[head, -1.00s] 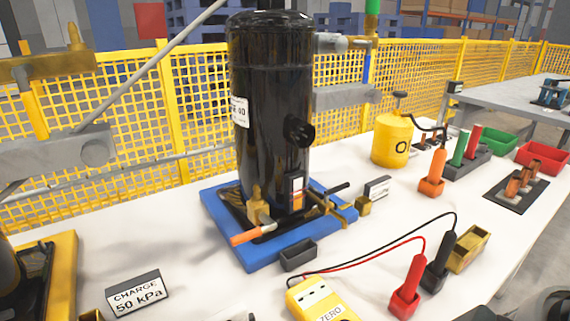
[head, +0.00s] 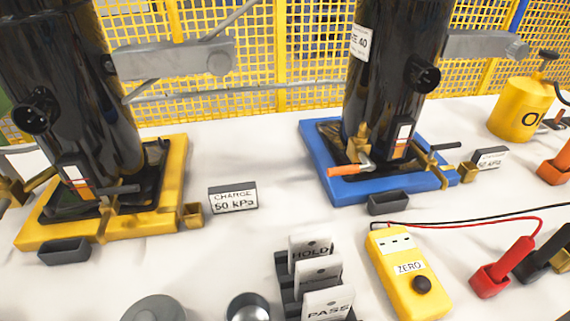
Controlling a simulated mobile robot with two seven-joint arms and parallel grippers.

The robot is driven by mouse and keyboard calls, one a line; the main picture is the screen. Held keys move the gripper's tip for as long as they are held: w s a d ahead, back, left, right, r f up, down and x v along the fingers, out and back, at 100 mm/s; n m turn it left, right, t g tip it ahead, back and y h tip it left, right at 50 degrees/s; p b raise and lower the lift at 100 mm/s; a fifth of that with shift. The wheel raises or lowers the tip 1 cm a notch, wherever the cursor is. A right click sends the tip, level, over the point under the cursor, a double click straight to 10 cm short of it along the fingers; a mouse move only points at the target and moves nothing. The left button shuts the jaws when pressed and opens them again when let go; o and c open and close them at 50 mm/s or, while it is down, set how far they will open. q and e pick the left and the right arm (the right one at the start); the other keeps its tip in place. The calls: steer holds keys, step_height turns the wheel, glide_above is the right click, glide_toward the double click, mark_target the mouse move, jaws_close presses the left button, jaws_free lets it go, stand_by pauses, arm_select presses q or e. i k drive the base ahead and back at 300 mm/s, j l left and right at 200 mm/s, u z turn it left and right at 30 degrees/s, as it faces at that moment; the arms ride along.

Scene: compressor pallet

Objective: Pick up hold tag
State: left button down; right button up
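The hold tag (head: 311,252), a white card marked HOLD, stands upright in the rearmost place of a dark stepped rack (head: 285,268) at the lower middle of the head view. A second white tag (head: 319,273) stands in front of it and covers its lower part; its word is partly hidden. A tag marked PASS (head: 327,304) stands frontmost. Neither of my grippers shows in the head view.
A yellow ZERO meter (head: 405,272) lies just right of the rack. Round metallic objects (head: 248,307) are cut off at the bottom. Behind, black compressors stand on a yellow base (head: 140,228) and a blue base (head: 315,150).

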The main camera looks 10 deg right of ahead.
mark_target(315, 243)
steer(key=i+j+z, duration=0.1)
steer(key=z, duration=0.3)
steer(key=j+z, duration=0.55)
steer(key=z, duration=0.2)
